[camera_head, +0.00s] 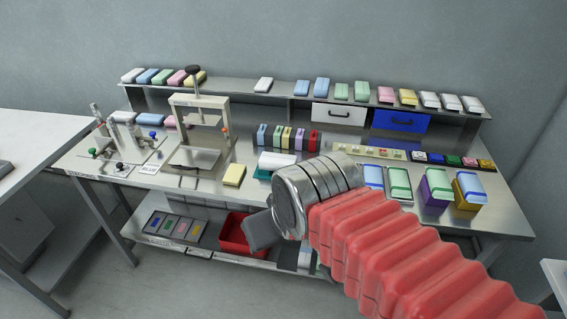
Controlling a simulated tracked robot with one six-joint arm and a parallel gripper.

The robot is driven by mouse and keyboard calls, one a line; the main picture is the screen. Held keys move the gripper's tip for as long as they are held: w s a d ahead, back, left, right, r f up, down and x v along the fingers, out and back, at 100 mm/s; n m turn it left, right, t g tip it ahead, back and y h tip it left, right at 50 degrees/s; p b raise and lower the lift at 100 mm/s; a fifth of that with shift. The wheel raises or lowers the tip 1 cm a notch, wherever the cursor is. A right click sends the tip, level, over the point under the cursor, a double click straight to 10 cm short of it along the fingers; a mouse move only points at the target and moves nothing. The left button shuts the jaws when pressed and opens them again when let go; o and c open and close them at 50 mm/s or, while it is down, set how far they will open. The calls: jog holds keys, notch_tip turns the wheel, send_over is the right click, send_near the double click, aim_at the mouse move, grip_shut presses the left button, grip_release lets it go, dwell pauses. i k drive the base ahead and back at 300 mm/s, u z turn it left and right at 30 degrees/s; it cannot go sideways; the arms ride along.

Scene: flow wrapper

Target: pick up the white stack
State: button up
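My gripper (262,231) shows as a grey part beyond my silver wrist and red ribbed arm. It hangs in front of the bench's front edge, above a red bin. Its fingers are not clearly seen, so I cannot tell whether it is open or shut. A white block-like pile (277,160) lies on the bench just behind my wrist, beside a teal item and partly hidden. Single white packs also lie on the upper shelf, one at the middle (264,85) and several at the right end (451,102). I cannot tell which white thing is the stack.
A beige press (200,118) stands left on the steel bench, with a yellow pad (234,175) near it. Coloured boxes (437,188) stand right. White and blue drawers (400,121) hang under the shelf. The red bin (234,234) is below.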

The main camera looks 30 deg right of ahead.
aim_at(268, 161)
jog(key=i, duration=1)
